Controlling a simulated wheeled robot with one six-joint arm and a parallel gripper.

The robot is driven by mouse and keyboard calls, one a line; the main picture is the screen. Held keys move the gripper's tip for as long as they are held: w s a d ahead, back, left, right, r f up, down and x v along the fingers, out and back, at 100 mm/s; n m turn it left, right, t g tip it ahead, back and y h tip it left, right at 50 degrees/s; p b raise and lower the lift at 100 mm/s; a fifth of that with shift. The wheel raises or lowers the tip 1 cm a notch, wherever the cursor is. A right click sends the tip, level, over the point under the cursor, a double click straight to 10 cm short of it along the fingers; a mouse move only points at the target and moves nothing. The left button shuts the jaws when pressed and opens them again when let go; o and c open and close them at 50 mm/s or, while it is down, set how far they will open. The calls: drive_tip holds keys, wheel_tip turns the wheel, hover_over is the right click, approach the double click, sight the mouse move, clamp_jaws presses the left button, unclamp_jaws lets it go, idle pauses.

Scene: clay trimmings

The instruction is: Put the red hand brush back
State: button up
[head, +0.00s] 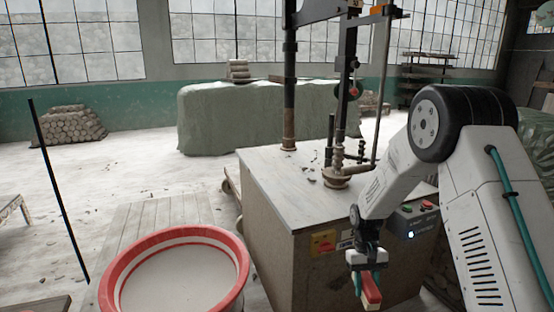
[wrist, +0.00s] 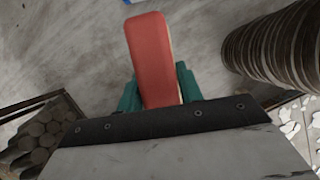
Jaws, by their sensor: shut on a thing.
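The red hand brush (head: 371,289) is in my gripper (head: 367,280), in front of the machine cabinet's right part in the head view. In the wrist view the brush (wrist: 151,55) shows as a red rounded block with a thin pale edge on its right side. The green fingers of my gripper (wrist: 160,90) are shut on it from both sides. It is held up in the air, with floor visible beyond it. Its lower end is hidden by the gripper in the wrist view. No holder for the brush can be made out.
The machine cabinet (head: 270,190) with a flat top and upright posts stands close behind my gripper. A red-rimmed tub (head: 108,290) stands at the lower left. In the wrist view, a ribbed dark cylinder (wrist: 275,45) is at right and stacked round pieces (wrist: 40,135) at left.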

drive_tip(key=shift+s+d, duration=0.1)
drive_tip(key=shift+d, duration=0.5)
